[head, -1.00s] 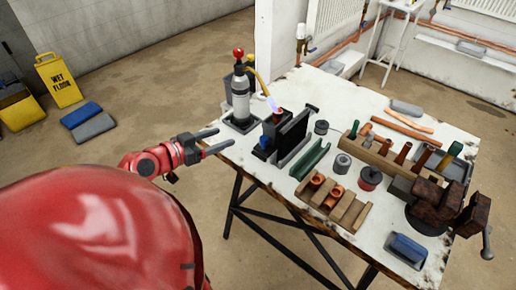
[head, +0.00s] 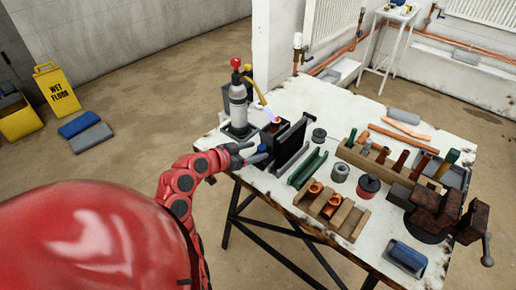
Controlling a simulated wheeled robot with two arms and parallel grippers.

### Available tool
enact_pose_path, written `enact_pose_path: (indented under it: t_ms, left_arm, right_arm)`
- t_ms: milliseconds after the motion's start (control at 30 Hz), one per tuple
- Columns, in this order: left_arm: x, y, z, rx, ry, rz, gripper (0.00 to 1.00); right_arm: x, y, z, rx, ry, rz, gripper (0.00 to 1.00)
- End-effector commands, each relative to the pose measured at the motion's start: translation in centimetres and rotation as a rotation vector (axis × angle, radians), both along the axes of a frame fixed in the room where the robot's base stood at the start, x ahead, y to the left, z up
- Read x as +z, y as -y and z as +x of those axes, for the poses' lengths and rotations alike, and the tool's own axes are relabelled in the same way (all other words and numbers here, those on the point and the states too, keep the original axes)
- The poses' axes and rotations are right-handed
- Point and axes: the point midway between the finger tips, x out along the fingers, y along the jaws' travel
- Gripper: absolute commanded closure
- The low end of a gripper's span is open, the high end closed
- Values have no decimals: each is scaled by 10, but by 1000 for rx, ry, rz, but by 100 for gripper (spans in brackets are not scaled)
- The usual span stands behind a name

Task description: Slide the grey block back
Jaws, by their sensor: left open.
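A dark grey block (head: 270,137) stands on the left part of the white bench, beside an upright black plate (head: 290,145). A small blue part (head: 262,148) sits at its near left side. A copper piece glows at the block's top, in the flame of a gas torch (head: 239,105). My left gripper (head: 254,153) is open at the bench's left edge, its fingertips close to the blue part. I cannot tell whether they touch it. My right gripper is not in view.
A green channel (head: 307,168), a wooden rack (head: 355,222) with copper fittings and a rusty vice (head: 435,213) lie to the right. The torch with its flame stands just behind my left gripper.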

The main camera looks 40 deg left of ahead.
Motion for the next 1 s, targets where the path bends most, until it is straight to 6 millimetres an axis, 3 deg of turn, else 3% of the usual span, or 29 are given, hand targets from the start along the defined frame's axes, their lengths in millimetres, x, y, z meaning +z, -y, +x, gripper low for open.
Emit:
enact_pose_path:
  t_ms: [167, 467, 833, 1000]
  left_arm:
    - [-5, 4, 15, 0, 2, 3, 34]
    - [-7, 4, 18, 2, 2, 3, 34]
    - [-7, 4, 18, 1, 1, 1, 96]
    - [-7, 4, 18, 1, 1, 1, 100]
  right_arm:
    - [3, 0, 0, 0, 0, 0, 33]
    - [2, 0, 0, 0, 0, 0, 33]
    - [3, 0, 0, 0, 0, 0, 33]
    - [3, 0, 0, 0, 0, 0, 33]
